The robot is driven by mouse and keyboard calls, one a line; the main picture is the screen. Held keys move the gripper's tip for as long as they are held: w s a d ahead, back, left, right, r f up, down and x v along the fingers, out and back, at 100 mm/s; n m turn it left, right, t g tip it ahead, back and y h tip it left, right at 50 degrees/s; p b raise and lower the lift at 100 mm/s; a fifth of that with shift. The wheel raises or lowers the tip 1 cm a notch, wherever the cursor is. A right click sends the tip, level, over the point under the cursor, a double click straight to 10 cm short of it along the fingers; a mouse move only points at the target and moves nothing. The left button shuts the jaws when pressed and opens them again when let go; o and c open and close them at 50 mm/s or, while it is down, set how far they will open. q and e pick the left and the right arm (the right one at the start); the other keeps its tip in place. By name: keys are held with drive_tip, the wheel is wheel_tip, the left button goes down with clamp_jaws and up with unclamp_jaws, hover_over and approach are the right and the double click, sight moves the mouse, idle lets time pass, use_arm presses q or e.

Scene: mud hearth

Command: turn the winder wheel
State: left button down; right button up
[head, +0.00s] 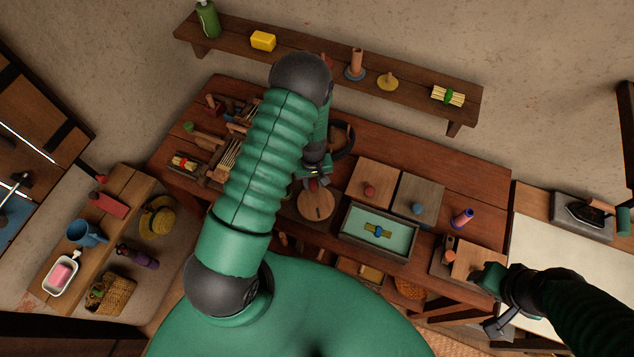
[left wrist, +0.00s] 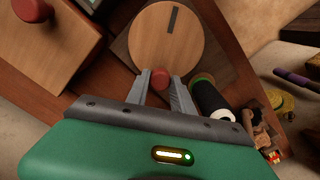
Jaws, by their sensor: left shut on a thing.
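The winder wheel is a round pale wooden disc (head: 316,206) on the workbench, partly hidden by my left arm in the head view. In the left wrist view the wheel (left wrist: 166,38) shows a dark bar mark near its far edge and a red knob (left wrist: 160,77) near its close edge. My left gripper (left wrist: 161,86) has its two grey fingers on either side of this knob, shut on it. The left gripper also shows in the head view (head: 313,176). My right gripper (head: 492,300) is at the lower right by the bench's front edge; its fingers are unclear.
Two lidded boxes with a red knob (head: 370,190) and a blue knob (head: 417,208) stand right of the wheel. A teal-lined tray (head: 345,237) lies in front of them. A dark roll (left wrist: 210,100) stands close beside my left fingers. A wall shelf (head: 330,76) runs behind.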

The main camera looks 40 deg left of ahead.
sight(304, 196)
use_arm(q)
drive_tip(key=n, duration=0.2)
drive_tip(key=s+n, duration=0.1)
drive_tip(key=s+a+n, duration=0.1)
drive_tip(key=n, duration=0.1)
drive_tip(key=shift+n+b, duration=0.3)
drive_tip(key=shift+b, duration=0.1)
drive_tip(key=shift+s+n, duration=0.35)
drive_tip(key=shift+n, duration=0.75)
drive_tip(key=shift+s+n, duration=0.35)
drive_tip(key=shift+n, duration=0.75)
drive_tip(key=c, duration=1.1)
unclamp_jaws()
